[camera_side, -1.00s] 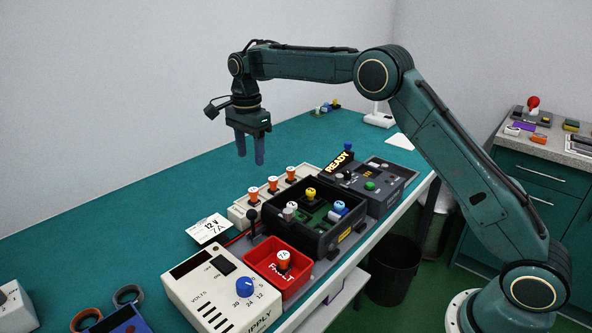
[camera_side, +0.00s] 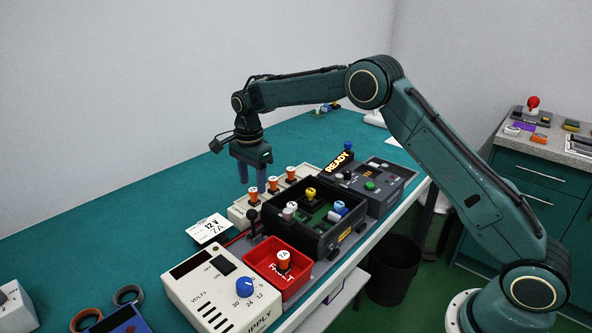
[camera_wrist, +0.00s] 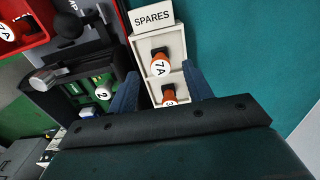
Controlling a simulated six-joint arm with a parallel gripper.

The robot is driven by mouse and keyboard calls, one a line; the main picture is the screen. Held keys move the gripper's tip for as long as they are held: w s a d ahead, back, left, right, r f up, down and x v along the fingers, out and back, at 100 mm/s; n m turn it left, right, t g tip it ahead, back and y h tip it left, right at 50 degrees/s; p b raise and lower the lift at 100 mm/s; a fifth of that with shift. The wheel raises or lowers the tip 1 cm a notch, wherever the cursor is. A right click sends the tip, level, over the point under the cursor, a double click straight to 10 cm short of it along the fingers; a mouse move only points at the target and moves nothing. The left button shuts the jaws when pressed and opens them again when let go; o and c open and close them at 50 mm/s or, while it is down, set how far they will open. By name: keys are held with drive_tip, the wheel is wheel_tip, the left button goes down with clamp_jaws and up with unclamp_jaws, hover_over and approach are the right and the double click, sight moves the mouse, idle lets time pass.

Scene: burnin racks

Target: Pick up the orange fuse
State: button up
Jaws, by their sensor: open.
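Three orange fuses with white caps stand in a row in the pale spares rack (camera_side: 238,215): a near one (camera_side: 253,195), a middle one (camera_side: 273,184) and a far one (camera_side: 291,173). My gripper (camera_side: 252,187) is open and empty, low over or just behind the spares rack. In the wrist view a fuse marked 7A (camera_wrist: 160,66) shows between or just beyond my fingertips. A second fuse (camera_wrist: 169,96), its mark partly cut off, is nearer my palm. The third is hidden there.
A black open box (camera_side: 318,240) with several coloured parts stands beside the rack. A black lever (camera_side: 252,218) rises at the rack's near end. The power supply (camera_side: 215,290) is in front, the READY unit (camera_side: 385,185) behind. The bench behind the rack is clear.

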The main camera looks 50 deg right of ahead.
sight(253, 190)
drive_tip(key=shift+f, duration=2.05)
drive_tip(key=c, duration=1)
